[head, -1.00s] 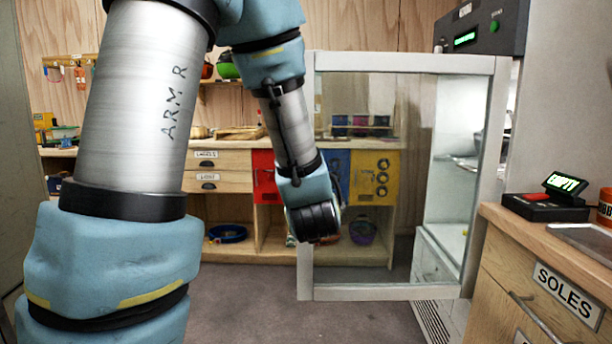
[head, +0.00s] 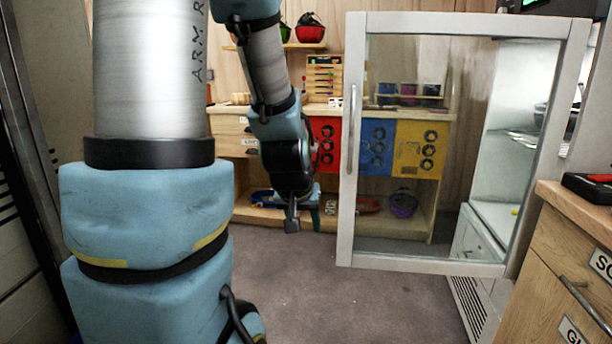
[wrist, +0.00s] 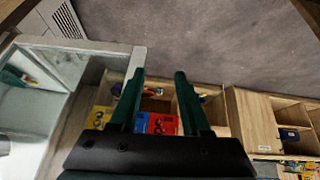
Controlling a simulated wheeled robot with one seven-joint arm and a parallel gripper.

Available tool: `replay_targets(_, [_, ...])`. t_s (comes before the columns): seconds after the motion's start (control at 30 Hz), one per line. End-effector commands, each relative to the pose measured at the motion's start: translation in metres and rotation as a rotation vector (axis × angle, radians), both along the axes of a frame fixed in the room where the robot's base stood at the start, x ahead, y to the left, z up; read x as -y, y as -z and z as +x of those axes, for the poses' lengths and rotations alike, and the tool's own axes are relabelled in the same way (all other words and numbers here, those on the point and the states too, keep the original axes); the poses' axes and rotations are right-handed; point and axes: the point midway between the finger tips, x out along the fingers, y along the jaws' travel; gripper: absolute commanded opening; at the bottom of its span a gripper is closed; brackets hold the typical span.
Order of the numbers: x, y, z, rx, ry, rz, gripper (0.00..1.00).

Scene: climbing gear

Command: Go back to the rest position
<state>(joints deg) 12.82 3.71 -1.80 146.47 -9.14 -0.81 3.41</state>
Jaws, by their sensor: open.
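My gripper (head: 300,212) hangs low over the carpet in the head view, left of the glass door. In the wrist view its two dark green fingers (wrist: 160,82) stand apart with nothing between them. The gripper is open and empty, and it touches nothing that I can see. My arm folds down from the top of the head view, and its near link hides much of the left side.
A white-framed glass door (head: 357,225) stands open on a lit cabinet (head: 510,120) at right. A wooden counter (head: 560,205) is at the near right. A shelf unit with red (head: 325,140), blue (head: 378,148) and yellow (head: 420,150) panels stands behind. Carpet (head: 350,300) in front is clear.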

Motion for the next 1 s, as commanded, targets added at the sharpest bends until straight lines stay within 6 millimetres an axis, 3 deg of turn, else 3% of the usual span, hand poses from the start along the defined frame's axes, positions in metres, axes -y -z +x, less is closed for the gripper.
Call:
replay_targets(0.3, [-0.069, 0.017, -0.082, -0.395, -0.065, 0.102, 0.47])
replay_targets(0.33, [-0.067, 0.003, -0.080, -0.389, -0.060, 0.101, 0.47])
replay_targets(0.8, [-0.065, -0.103, -0.079, -0.384, -0.057, 0.099, 0.47])
replay_targets(1.0, [-0.065, -0.124, -0.079, -0.384, -0.057, 0.099, 0.47])
